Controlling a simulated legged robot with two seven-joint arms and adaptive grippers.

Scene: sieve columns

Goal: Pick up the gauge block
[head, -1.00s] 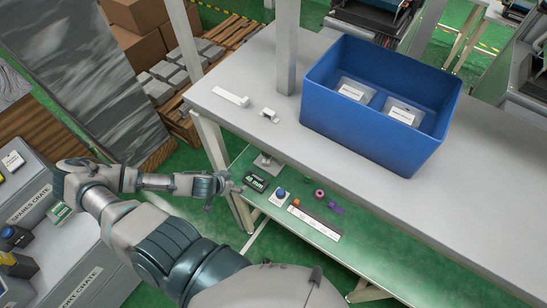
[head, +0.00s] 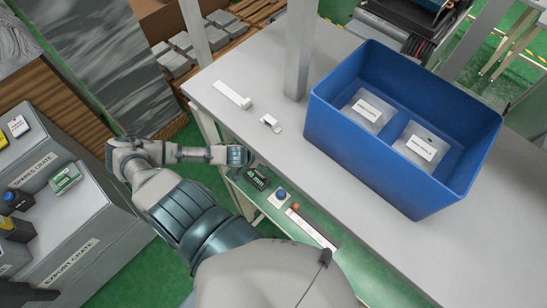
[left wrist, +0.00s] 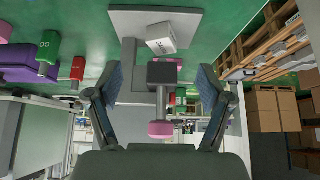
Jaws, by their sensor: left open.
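A small white block with dark lettering (left wrist: 161,37), which looks like the gauge block, sits against the grey base plate (left wrist: 185,17) of a stand in the left wrist view, which shows the scene upside down. A dark block-shaped head (left wrist: 162,72) and a pink knob (left wrist: 160,128) of what appears to be that stand show between the jaws. My left gripper (left wrist: 160,88) is open and empty, its fingers spread, apart from the white block. In the head view my left gripper (head: 238,156) is beside the bench edge, over the lower shelf; the white block cannot be made out there. My right gripper is not in view.
Above, the grey bench top (head: 240,125) bears a blue bin (head: 405,180) and white tools. A purple item (left wrist: 28,62) and grey crates (head: 75,240) stand nearby.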

